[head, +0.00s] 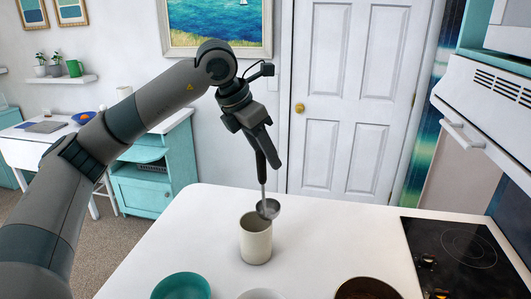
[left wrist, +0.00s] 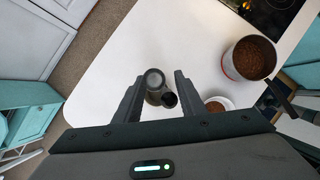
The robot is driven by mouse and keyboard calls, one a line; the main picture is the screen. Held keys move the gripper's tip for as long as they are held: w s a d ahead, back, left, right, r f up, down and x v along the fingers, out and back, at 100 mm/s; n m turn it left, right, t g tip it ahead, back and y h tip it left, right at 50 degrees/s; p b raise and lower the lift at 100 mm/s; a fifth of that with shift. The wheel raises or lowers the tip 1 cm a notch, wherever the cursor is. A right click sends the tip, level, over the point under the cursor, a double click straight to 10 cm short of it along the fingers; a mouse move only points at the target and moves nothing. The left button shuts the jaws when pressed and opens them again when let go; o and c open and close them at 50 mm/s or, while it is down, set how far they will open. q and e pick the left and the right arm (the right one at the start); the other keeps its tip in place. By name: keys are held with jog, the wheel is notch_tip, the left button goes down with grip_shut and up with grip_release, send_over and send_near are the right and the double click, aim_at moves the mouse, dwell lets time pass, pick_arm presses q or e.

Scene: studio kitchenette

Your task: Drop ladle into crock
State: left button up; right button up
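The cream crock (head: 256,243) stands upright on the white counter. My left gripper (head: 268,160) is above it, pointing down, with the dark upper handle of the ladle between its fingers. The ladle (head: 269,209) hangs nearly upright, its grey metal bowl down at the crock's rim, overlapping the rim's right part. I cannot tell whether the bowl is over the opening or in front of it. The left wrist view shows the fingers of my left gripper (left wrist: 159,82) on either side of grey and dark round shapes. My right gripper is not in view.
A teal bowl (head: 181,287) and a white bowl (head: 260,295) are at the near edge of the head view. A pot with brown contents (left wrist: 250,60) is right of the crock. A black cooktop (head: 462,250) is farther right. The counter behind the crock is clear.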

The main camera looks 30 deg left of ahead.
pick_arm(q)
jog(key=shift+r, duration=0.15)
jog(key=b+v, duration=0.1)
jog(key=v, duration=1.2)
jog(key=shift+b, duration=0.35)
jog(key=shift+w+d, duration=0.1)
jog(key=shift+w, duration=0.05)
